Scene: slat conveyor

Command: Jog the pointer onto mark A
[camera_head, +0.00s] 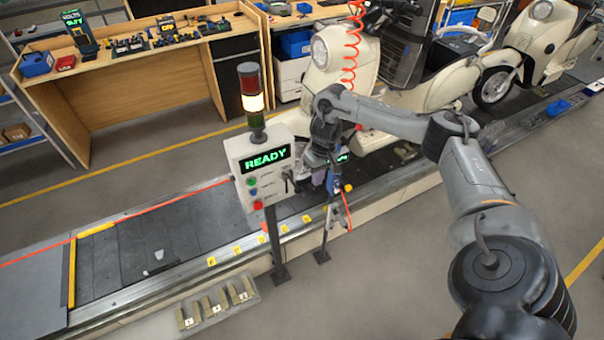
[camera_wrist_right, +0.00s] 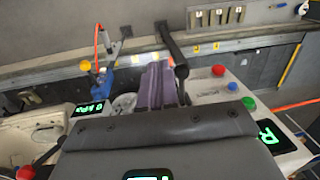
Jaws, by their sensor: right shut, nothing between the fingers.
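The grey control box (camera_head: 262,165) stands on a post at the conveyor's front edge and its screen reads READY. A black lever (camera_wrist_right: 172,45) sticks out of the box, beside my right gripper. My right gripper (camera_head: 322,180) is right of the box; in the right wrist view its purplish fingers (camera_wrist_right: 158,82) are shut and empty. Whether they touch the lever I cannot tell. A stand with blue and yellow parts and a red-orange rod (camera_head: 348,215) is just right of the gripper. Yellow tags (camera_head: 237,250) line the conveyor's front rail; their letters are too small to read. I cannot single out the pointer surely.
A stack light (camera_head: 252,95) above the box glows yellowish in its middle. The slat conveyor (camera_head: 140,250) runs behind the box, with a cream scooter (camera_head: 350,75) on it. A tray with several brass-coloured blocks (camera_head: 215,306) lies in front. Red, green and blue buttons (camera_wrist_right: 231,86) are close to my fingers.

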